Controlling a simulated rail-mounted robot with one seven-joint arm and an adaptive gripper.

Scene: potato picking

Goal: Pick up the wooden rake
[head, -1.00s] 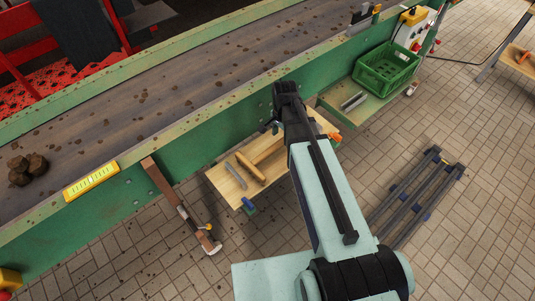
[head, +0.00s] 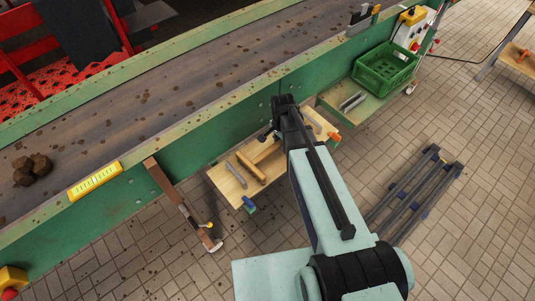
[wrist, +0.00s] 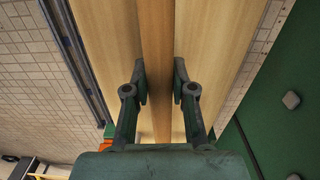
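A wooden shelf board (head: 226,190) sticks out from the green conveyor frame. A tan wooden piece (head: 251,167) lies on it, with a paler wooden bar (head: 266,150) beside it, partly hidden by my arm. I cannot tell for sure which is the wooden rake. My gripper (head: 268,136) is over the far side of the board. In the wrist view my gripper (wrist: 160,82) is open, its fingers on either side of a darker wooden strip (wrist: 157,40), likely the rake's. I cannot tell whether the fingers touch it.
A grey metal tool (head: 236,174) lies on the board's left part. The green conveyor wall (head: 215,132) is close beyond the gripper. A green crate (head: 385,70) stands further right. A dark metal rack (head: 415,195) lies on the paved floor.

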